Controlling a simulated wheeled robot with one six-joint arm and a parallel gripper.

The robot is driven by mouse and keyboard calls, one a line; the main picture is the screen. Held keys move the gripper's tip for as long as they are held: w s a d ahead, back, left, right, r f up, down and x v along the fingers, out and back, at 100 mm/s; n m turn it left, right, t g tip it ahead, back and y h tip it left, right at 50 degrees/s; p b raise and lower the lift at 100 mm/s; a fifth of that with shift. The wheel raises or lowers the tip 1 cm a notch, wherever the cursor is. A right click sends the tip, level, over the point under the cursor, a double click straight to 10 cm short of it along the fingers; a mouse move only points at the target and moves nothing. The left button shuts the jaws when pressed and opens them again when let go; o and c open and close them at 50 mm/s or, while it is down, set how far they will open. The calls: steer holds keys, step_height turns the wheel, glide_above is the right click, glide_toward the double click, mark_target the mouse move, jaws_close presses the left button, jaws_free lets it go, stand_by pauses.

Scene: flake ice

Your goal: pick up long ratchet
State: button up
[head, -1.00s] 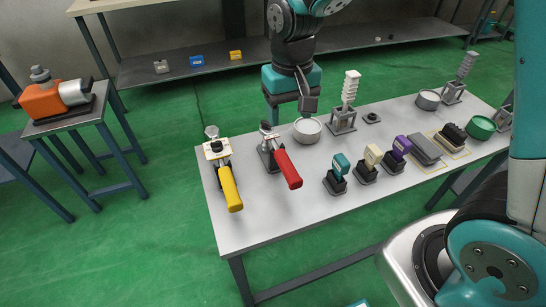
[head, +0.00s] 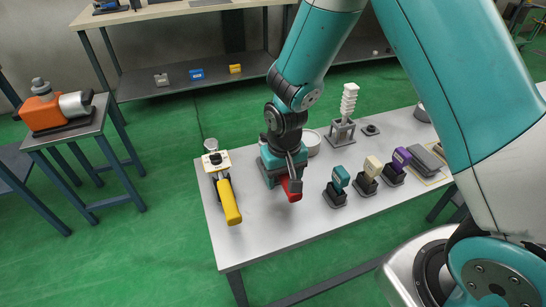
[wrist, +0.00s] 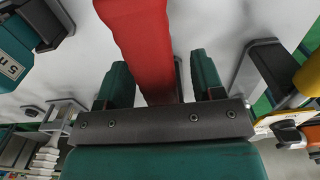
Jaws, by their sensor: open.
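A red-handled tool (head: 292,192), perhaps the long ratchet, lies at the left part of the table, mostly hidden under my gripper in the head view. In the wrist view its red handle (wrist: 140,35) runs between my two green fingers. My gripper (head: 283,180) is low over it; the fingers (wrist: 160,82) stand apart on either side of the handle, with a gap showing at least on the right. A yellow-handled tool (head: 228,200) on a pale-headed stand lies left of it. No label names either tool.
The table (head: 300,225) also holds small teal (head: 340,178), cream (head: 372,167) and purple (head: 401,158) blocks in black holders to the right. A round grey dish (head: 311,142) and a white stacked column (head: 348,100) stand behind. The table's front edge is clear.

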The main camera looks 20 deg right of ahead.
steer(key=shift+f, duration=0.75)
jaws_close()
steer(key=shift+r, duration=0.1)
step_height(320, 180, up, 20)
steer(key=p, duration=0.1)
